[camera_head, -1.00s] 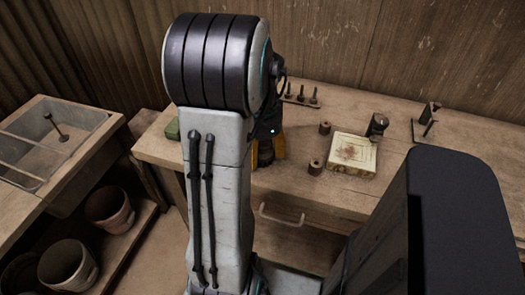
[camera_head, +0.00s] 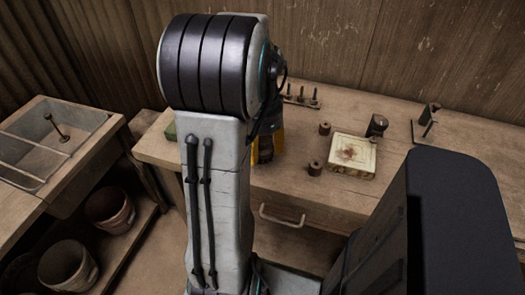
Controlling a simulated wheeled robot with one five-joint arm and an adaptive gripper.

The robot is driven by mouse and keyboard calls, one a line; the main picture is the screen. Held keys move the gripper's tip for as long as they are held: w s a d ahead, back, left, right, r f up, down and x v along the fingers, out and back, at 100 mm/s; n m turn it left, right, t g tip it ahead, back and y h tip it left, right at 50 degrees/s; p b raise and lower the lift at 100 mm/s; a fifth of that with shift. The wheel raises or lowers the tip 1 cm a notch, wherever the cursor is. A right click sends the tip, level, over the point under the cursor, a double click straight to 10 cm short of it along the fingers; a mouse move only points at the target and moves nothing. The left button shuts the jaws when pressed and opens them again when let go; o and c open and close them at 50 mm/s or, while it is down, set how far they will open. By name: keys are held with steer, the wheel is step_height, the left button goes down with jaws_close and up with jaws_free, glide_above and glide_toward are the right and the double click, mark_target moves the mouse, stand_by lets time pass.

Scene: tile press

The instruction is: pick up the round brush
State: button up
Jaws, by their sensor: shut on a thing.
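My gripper (camera_head: 265,148), with yellow and black parts, shows only in part behind my arm at the left end of the workbench. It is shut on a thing. Its fingertips and what is between them are hidden by my arm. No round brush shows clearly elsewhere on the bench, so the held thing fits the round brush, but I cannot see it.
A rack with pegs (camera_head: 301,98) is at the back. A sink (camera_head: 47,141) and buckets (camera_head: 67,266) are left.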

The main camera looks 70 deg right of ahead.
steer(key=r, duration=0.2)
steer(key=shift+s+d+r, duration=0.1)
steer(key=shift+s+r, duration=0.15)
steer(key=shift+r, duration=0.15)
steer(key=s+d+r+p, duration=0.1)
steer(key=s+d+r, duration=0.1)
steer(key=s+r, duration=0.4)
steer(key=s, duration=0.4)
steer(key=shift+s+d+r+p, duration=0.25)
steer(key=shift+s+d+p, duration=0.05)
steer(key=shift+s+d, duration=0.1)
